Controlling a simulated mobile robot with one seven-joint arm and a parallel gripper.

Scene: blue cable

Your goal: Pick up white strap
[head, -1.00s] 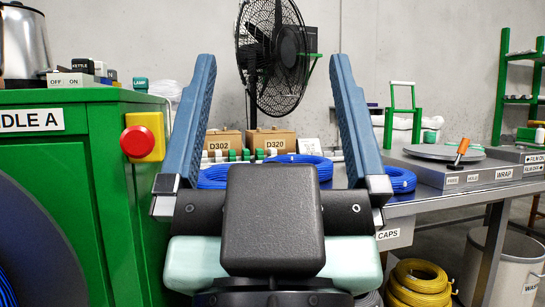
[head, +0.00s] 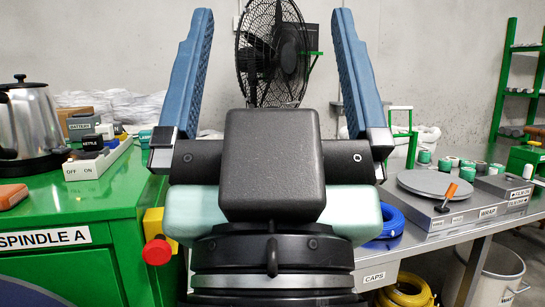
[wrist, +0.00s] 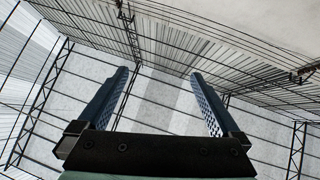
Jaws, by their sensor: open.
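My gripper (head: 271,14) is open and empty, its two blue fingers pointing up in the middle of the head view. In the wrist view my gripper (wrist: 160,73) has nothing between its fingers, with only the ceiling and walls behind. I cannot pick out a white strap for certain in either view. My gripper and arm hide the middle of the scene behind them.
The green cabinet (head: 35,259) with a red stop button (head: 157,252) stands close at left. A kettle (head: 28,125) and switch box (head: 98,164) sit on it. The metal bench (head: 440,239) at right carries a blue cable coil (head: 391,222) and a turntable (head: 427,184). A fan (head: 272,55) stands behind.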

